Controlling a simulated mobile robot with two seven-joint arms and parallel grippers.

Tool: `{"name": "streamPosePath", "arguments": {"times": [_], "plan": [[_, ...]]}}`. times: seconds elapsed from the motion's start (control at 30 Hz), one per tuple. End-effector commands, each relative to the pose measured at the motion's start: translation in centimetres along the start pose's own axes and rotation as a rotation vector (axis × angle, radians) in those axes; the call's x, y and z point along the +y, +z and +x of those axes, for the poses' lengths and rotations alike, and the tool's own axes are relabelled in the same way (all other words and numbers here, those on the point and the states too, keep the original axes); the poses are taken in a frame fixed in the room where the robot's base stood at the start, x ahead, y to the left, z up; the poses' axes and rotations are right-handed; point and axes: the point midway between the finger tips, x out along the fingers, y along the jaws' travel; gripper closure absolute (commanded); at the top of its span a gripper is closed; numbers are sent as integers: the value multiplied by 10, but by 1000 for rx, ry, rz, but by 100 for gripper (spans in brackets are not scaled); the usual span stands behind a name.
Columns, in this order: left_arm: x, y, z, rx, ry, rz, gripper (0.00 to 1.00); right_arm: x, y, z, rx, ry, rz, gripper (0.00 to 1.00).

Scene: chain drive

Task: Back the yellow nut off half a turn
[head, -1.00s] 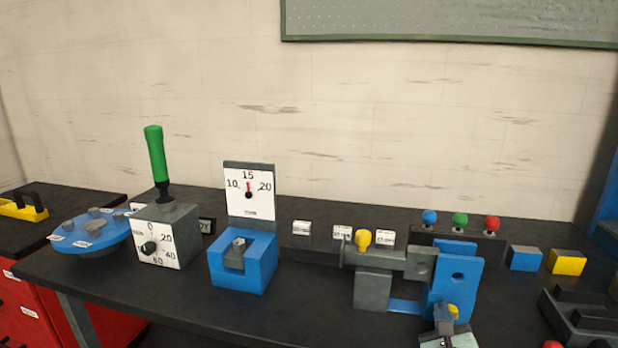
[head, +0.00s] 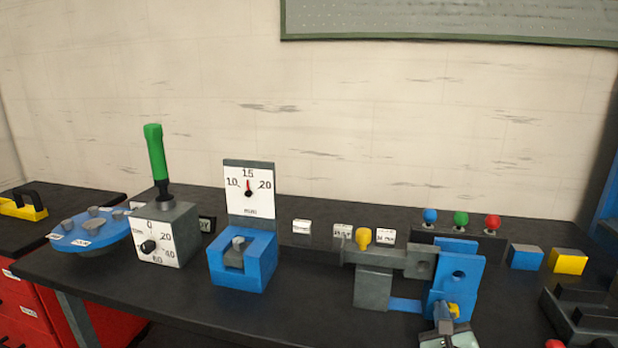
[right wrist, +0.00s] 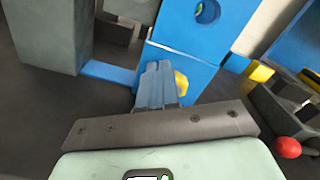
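A yellow nut (head: 454,310) sits low on the front of the upright blue bracket (head: 459,268). It also shows in the right wrist view (right wrist: 181,83), partly hidden behind my fingers. My right gripper (head: 441,316) is at the nut, with its fingers close together in the right wrist view (right wrist: 157,78). The fingers overlap the nut's left side; whether they grip it or only lie beside it is hidden. My left gripper is not in view.
A grey block with a horizontal bar and a yellow knob (head: 363,237) stands left of the bracket. Red, green and blue knobs (head: 460,219) stand behind. A blue block (head: 525,258) and yellow block (head: 567,262) are to the right. A gauge on a blue base (head: 243,270) stands further left.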

Motion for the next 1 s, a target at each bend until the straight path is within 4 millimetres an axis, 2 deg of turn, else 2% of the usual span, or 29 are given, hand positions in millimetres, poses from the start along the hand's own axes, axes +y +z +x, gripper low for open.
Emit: {"name": "streamPosePath", "arguments": {"times": [0.03,0.37,0.8,1.0], "plan": [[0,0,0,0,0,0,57,2,-10,0,22,5,-1,100],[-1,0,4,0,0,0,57,6,-1,-2,17,6,0,100],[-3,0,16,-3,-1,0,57,4,5,-52,4,1,0,100],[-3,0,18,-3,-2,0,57,4,6,-61,4,1,1,100]]}}
